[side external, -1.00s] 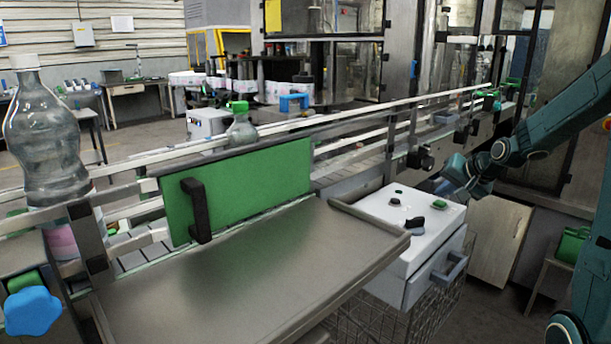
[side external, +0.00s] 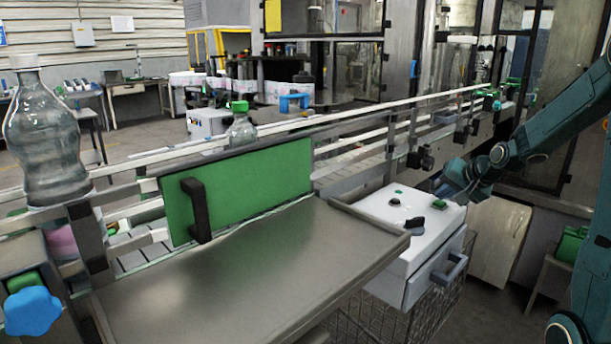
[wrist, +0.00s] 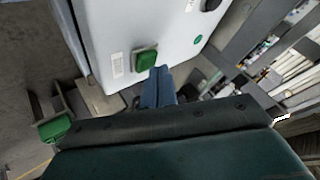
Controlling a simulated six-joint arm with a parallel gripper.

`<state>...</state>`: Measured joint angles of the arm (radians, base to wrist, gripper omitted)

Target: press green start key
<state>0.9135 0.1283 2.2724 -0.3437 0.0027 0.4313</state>
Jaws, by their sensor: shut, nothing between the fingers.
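The green start key (side external: 440,204) is a raised green square on the top panel of the white control box (side external: 385,213). It also shows in the wrist view (wrist: 145,60), next to a small white label. My gripper (side external: 444,190) is at the far right edge of the box, behind the key in the side view. In the wrist view its blue fingers (wrist: 158,74) are shut and empty, with tips just right of and below the key. They look apart from the key; the exact gap in depth I cannot tell.
A black knob (side external: 414,224) and a small round green light (side external: 398,191) share the panel. The conveyor rails (side external: 350,117) run behind the box. A steel table (side external: 240,275) adjoins it on the left. A grey handle (side external: 449,270) sticks out in front.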

